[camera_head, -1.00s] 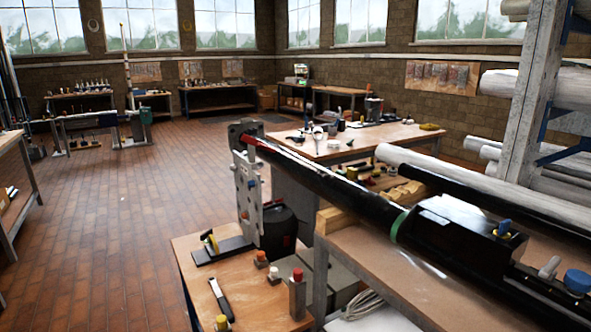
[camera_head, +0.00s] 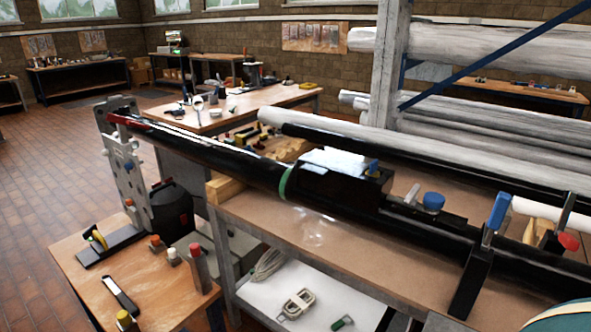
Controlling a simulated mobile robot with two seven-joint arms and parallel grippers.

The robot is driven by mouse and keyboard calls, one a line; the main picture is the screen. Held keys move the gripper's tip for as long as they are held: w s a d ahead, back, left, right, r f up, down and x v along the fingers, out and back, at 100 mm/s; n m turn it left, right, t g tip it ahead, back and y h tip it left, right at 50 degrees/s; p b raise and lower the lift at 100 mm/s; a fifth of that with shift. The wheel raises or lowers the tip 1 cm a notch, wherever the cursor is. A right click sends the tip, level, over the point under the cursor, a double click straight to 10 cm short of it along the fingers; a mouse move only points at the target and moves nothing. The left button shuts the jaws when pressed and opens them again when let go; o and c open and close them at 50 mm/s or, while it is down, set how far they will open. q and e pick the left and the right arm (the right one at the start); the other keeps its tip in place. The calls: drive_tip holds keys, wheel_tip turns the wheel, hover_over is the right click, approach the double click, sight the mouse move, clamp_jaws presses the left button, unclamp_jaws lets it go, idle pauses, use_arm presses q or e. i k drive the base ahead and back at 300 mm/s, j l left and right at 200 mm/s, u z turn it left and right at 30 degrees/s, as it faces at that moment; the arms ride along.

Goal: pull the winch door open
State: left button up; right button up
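A long black mast tube (camera_head: 230,163) lies across the bench, with a green band (camera_head: 286,183) around it and a red end at a grey upright plate (camera_head: 125,160). A black box-like housing (camera_head: 345,189) sits on the mast right of the band. A pale, shiny panel shows on its top, and a small blue knob (camera_head: 373,165) stands at its right end. I cannot tell for sure which part is the winch door, or whether it is open. Neither of my grippers is in view.
A blue-handled clamp (camera_head: 495,212) stands at the mast's right part, beside a red knob (camera_head: 568,241). A low wooden table (camera_head: 75,262) at left holds small tools. A rack with pale tubes (camera_head: 450,50) stands behind. The brick floor at left is clear.

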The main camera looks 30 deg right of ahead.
sight(339, 172)
drive_tip(key=z, duration=1.3)
